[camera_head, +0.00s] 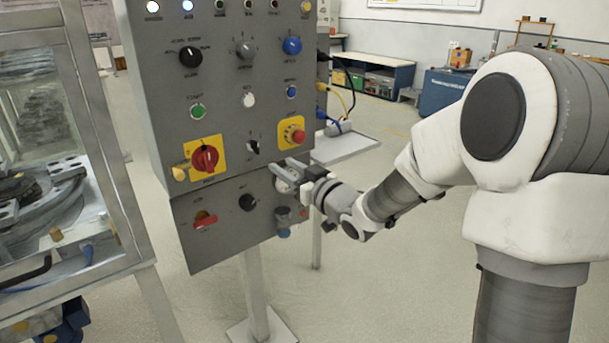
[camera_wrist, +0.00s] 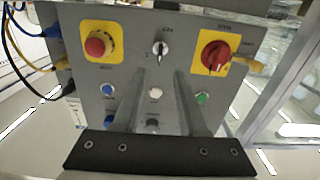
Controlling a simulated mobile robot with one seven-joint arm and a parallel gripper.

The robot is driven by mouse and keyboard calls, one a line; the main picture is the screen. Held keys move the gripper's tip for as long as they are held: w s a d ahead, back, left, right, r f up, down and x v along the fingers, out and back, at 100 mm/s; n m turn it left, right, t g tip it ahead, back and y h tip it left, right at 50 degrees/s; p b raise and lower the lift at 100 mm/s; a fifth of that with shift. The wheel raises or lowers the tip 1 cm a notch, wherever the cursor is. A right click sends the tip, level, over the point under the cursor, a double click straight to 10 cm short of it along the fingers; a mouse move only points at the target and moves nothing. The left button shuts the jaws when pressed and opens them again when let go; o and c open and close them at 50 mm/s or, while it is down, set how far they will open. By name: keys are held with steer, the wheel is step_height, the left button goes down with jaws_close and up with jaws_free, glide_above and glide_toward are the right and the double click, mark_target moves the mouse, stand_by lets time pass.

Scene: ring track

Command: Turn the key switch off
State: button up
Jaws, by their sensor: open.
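The key switch (camera_head: 253,147) is a small silver and black switch in the middle of the grey control panel, between the red rotary switch and the emergency stop. In the wrist view the key switch (camera_wrist: 160,48) shows near the top middle, with its key roughly upright in the picture. My gripper (camera_head: 277,169) is in front of the panel, below and right of the key switch in the head view. In the wrist view my gripper (camera_wrist: 162,74) is open, its two fingers apart and empty, with the key switch beyond the fingertips. Contact with the panel cannot be told.
The red rotary switch (camera_head: 205,158) and the emergency stop (camera_head: 293,133) flank the key switch. A lower grey box (camera_head: 215,235) with more controls is below. Cables (camera_head: 335,97) hang at the panel's right side. A glass-walled machine (camera_head: 100,200) stands at the left.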

steer(key=v, duration=0.6)
steer(key=shift+s+d+p, duration=0.2)
steer(key=shift+s+p, duration=0.05)
steer(key=shift+p, duration=0.2)
steer(key=s+d+r+m+g+h, duration=0.1)
steer(key=s+d+m+g+h, duration=0.4)
steer(key=s+d+h, duration=0.75)
steer(key=s+a+m+g+y, duration=0.2)
steer(key=s+a+g+y, duration=0.15)
steer(key=s, duration=1.25)
step_height(320, 180, up, 18)
steer(key=h+p, duration=0.1)
steer(key=p, duration=1.8)
steer(key=shift+s+d+r+g, duration=0.15)
steer(key=shift+d+g, duration=0.15)
steer(key=shift+g, duration=0.15)
